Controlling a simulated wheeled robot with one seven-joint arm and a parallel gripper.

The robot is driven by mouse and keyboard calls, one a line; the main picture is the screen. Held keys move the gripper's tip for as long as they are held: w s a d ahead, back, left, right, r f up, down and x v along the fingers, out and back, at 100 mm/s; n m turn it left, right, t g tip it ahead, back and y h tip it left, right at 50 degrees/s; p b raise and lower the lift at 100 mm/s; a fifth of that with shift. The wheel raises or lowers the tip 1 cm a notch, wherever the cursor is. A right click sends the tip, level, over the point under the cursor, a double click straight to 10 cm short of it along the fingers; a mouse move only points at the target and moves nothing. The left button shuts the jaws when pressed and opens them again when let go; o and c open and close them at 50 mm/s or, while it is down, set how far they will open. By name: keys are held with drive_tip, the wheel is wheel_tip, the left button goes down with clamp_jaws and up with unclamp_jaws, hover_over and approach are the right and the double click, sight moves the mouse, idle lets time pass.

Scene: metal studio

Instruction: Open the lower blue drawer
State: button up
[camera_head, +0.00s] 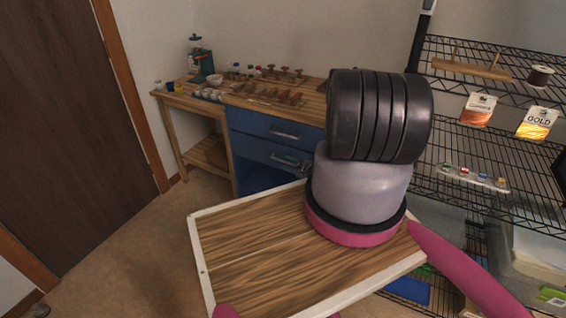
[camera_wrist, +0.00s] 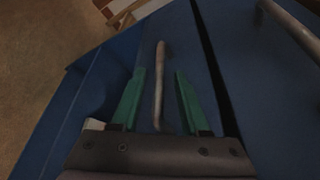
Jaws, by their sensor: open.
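The blue cabinet (camera_head: 232,150) has two stacked drawers. The upper drawer (camera_head: 250,122) has a metal bar handle (camera_head: 285,134). The lower blue drawer (camera_head: 248,149) has its own bar handle (camera_head: 283,158), and both fronts look flush or nearly so. In the wrist view, the lower drawer's handle (camera_wrist: 159,85) lies between the two green fingers of my gripper (camera_wrist: 158,88), with space on both sides. My gripper is open and not clamped on it. The upper drawer's handle (camera_wrist: 292,30) shows at the upper right. In the head view, my arm hides the cabinet's right part.
The wooden worktop (camera_head: 270,98) holds small tools, bowls and a green machine (camera_head: 201,62). A wire shelf (camera_head: 480,150) stands at the right. A dark door (camera_head: 70,130) is at the left. The floor (camera_head: 130,245) before the cabinet's left side is clear.

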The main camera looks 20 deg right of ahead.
sight(285, 162)
drive_tip(key=shift+x, duration=1.75)
clamp_jaws()
